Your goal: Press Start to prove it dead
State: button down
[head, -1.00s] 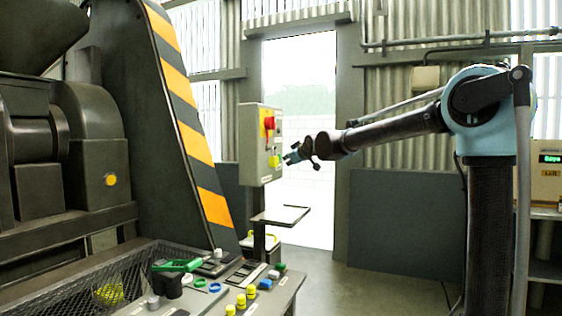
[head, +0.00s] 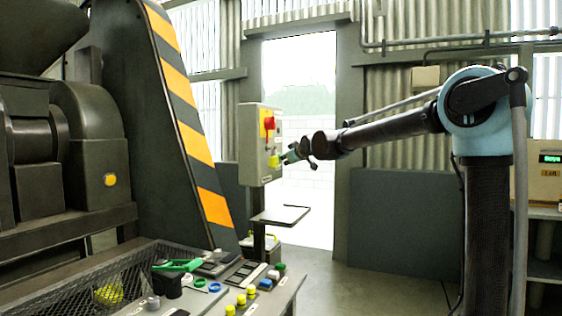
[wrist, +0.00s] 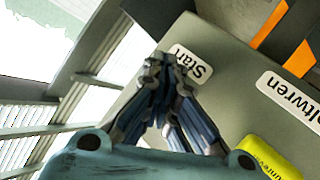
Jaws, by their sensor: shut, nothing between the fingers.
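The grey control box (head: 250,150) stands on a post in front of the bright doorway. It has a red rotary handle (head: 267,123) on a yellow plate, with a yellow piece (head: 273,161) lower down. My gripper (head: 284,159) is at the right side of the box's front, near the yellow piece. In the wrist view my gripper (wrist: 163,62) is shut and empty, its tips over the edge of the white "Start" label (wrist: 190,64). The Start button is not visible and may be hidden behind the fingers. I cannot tell whether the tips touch the box.
A second label (wrist: 288,100) and a yellow lettered piece (wrist: 268,156) lie right of the fingers in the wrist view. A bench (head: 215,297) with padlocks, tags and a green-handled tool is at the front. A small tray (head: 280,216) sits below the box.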

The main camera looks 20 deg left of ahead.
jog(key=shift+d, duration=0.1)
dwell(0.3)
jog(key=shift+d, duration=0.45)
jog(key=d, duration=0.6)
jog(key=shift+s, duration=0.3)
dwell(0.7)
